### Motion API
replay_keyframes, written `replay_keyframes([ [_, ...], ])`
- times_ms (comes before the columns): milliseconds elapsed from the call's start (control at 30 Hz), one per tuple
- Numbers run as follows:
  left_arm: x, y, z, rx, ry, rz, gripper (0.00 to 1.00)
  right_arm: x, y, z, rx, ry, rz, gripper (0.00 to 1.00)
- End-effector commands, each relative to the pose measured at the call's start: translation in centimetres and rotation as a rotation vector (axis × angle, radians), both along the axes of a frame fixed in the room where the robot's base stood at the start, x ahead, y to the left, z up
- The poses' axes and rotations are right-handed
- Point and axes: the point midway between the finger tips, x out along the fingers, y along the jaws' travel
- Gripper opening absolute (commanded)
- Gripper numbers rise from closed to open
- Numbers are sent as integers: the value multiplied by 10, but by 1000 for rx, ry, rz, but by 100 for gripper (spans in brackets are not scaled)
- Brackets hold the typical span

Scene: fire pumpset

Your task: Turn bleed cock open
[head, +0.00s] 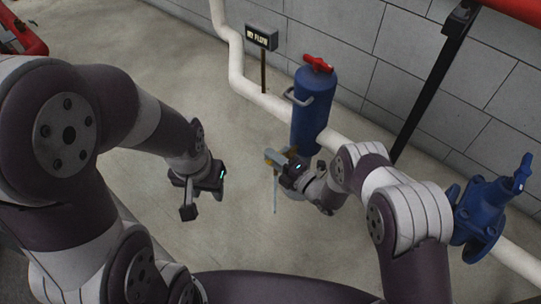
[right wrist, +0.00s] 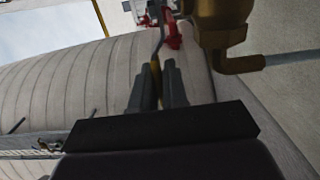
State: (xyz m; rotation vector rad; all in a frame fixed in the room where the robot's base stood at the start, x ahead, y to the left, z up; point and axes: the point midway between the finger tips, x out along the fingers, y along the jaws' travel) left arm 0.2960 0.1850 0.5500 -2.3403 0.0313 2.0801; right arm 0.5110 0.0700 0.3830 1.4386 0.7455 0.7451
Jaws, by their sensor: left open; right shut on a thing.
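The bleed cock shows in the right wrist view as a brass body (right wrist: 222,25) with a spout bent to the right. A thin pale bluish streak, like water, runs from the spout; a similar streak hangs below the cock in the head view. A yellow lever (right wrist: 155,76) lies between the fingers of my right gripper (right wrist: 158,88), which is shut on it. In the head view my right gripper (head: 282,164) is at the foot of the blue cylinder (head: 311,105), partly hiding the cock. My left gripper (head: 197,187) is open and empty, left of the cock.
A white pipe (head: 237,70) runs along the grey block wall behind the cylinder. A small sign on a post (head: 262,38) stands behind it. A blue valve (head: 480,213) is at the right, near a black upright (head: 432,82). The floor at left is clear.

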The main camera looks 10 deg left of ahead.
Motion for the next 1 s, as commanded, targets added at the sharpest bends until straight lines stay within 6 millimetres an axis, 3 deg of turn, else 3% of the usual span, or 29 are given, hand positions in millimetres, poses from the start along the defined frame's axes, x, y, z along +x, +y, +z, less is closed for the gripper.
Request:
replay_keyframes([
  [633, 0, 0, 1, 0, 0, 0, 43, -5, 1, 2, 4, -1, 59, 0],
  [667, 0, 0, 1, 0, 0, 0, 43, -5, 1, 2, 4, -1, 60, 23],
  [700, 0, 0, 1, 0, 0, 0, 43, -5, 1, 1, 4, -1, 59, 34],
  [1000, 0, 0, 1, 0, 0, 0, 43, -5, -1, 0, 0, 2, 54, 34],
])
